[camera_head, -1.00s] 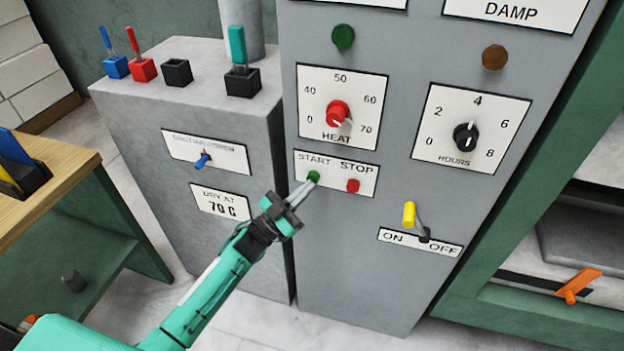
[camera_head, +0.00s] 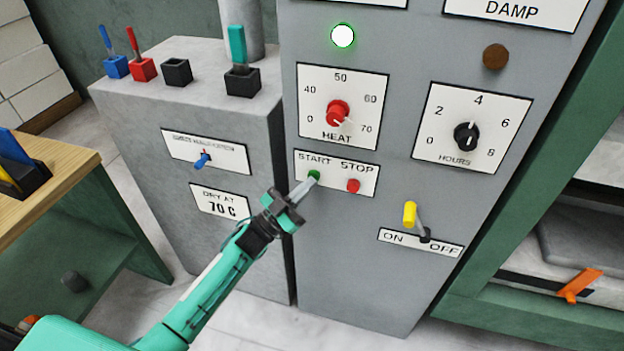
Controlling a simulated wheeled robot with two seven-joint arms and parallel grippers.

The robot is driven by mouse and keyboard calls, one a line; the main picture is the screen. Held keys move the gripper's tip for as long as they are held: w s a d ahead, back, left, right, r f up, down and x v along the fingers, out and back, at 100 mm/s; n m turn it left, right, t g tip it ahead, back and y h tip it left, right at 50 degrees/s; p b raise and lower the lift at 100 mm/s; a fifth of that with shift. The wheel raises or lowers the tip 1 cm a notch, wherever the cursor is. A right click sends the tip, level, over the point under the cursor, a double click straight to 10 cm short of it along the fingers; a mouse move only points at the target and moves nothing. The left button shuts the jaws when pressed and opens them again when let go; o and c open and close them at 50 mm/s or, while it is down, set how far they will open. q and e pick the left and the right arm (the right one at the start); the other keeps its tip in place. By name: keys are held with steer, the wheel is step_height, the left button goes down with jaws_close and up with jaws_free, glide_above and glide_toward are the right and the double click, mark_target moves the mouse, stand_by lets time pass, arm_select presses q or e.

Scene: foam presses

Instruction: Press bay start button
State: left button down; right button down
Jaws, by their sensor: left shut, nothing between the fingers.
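The green start button (camera_head: 314,174) sits under the word START on a white plate (camera_head: 335,183) on the grey control panel. My left gripper (camera_head: 312,180) is shut and empty. Its tips are at the start button and seem to touch it, covering its lower part. The red stop button (camera_head: 353,186) is just to the right, apart from the fingers. The lamp (camera_head: 342,36) above the heat dial glows white with a green rim. My right gripper is not in view.
The red heat dial (camera_head: 338,112) and black hours dial (camera_head: 466,136) are above the buttons. A yellow-handled switch (camera_head: 409,214) is to the lower right. A grey cabinet (camera_head: 180,110) with small coloured tool holders stands left, and a wooden-topped bench (camera_head: 60,190) is at far left.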

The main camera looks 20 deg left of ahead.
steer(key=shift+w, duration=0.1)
arm_select(q)
steer(key=shift+s+p, duration=0.4)
steer(key=shift+s, duration=0.55)
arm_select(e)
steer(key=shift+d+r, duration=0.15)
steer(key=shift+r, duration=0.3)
